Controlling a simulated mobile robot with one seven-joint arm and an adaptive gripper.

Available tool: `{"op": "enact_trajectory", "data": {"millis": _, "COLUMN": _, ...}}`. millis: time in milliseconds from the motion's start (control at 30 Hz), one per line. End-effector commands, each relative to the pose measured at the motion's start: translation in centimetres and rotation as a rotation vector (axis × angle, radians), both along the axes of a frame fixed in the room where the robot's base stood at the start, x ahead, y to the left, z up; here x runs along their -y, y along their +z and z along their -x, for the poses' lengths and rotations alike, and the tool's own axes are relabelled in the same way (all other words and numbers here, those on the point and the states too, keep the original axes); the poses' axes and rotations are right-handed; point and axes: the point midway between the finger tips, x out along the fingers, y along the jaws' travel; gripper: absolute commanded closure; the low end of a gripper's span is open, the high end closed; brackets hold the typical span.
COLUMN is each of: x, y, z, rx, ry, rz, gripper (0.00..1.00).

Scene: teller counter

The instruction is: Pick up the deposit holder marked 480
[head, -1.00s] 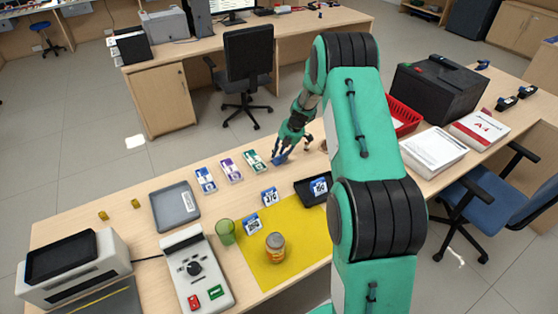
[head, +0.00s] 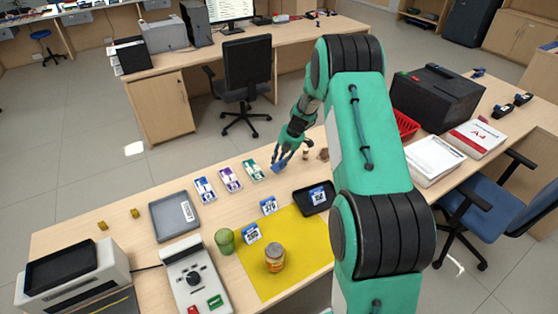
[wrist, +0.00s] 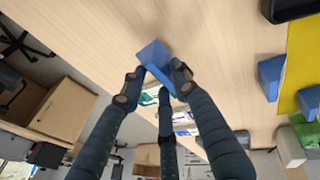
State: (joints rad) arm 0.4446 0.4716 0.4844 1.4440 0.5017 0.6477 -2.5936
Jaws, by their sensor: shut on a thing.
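My gripper (head: 279,162) is over the far side of the counter, just right of the card packs. Its dark fingers are closed on a small blue holder (wrist: 154,56), which also shows low by the fingertips in the head view (head: 276,168). Its number is not readable in either view. Three other blue holders with white number labels stand nearer: one by the green cup (head: 251,233), one at the mat's far edge (head: 268,205), and one on the black tray (head: 318,197). Their digits are too small to read surely.
A yellow mat (head: 292,245) carries a jar (head: 275,258). A green cup (head: 225,240), grey tray (head: 172,220) and several card packs (head: 230,179) are to the left. Small brown items (head: 323,154) stand right of my gripper. A red basket (head: 405,124) is farther right.

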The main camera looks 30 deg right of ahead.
Motion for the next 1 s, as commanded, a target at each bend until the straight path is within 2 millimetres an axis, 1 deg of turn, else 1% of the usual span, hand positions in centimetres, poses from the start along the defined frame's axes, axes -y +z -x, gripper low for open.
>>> {"op": "enact_trajectory", "data": {"millis": 400, "x": -2.3, "y": 0.9, "z": 6.7, "rx": 0.002, "ry": -0.002, "rz": 0.000, "gripper": 0.97}}
{"op": "enact_trajectory", "data": {"millis": 600, "x": -3.3, "y": 1.2, "z": 9.7, "rx": 0.003, "ry": -0.002, "rz": 0.001, "gripper": 0.97}}
{"op": "enact_trajectory", "data": {"millis": 800, "x": -4.1, "y": 1.3, "z": 11.9, "rx": 0.002, "ry": -0.002, "rz": 0.000, "gripper": 0.97}}
{"op": "enact_trajectory", "data": {"millis": 1000, "x": -4.5, "y": 1.4, "z": 13.1, "rx": 0.002, "ry": -0.002, "rz": 0.000, "gripper": 0.97}}
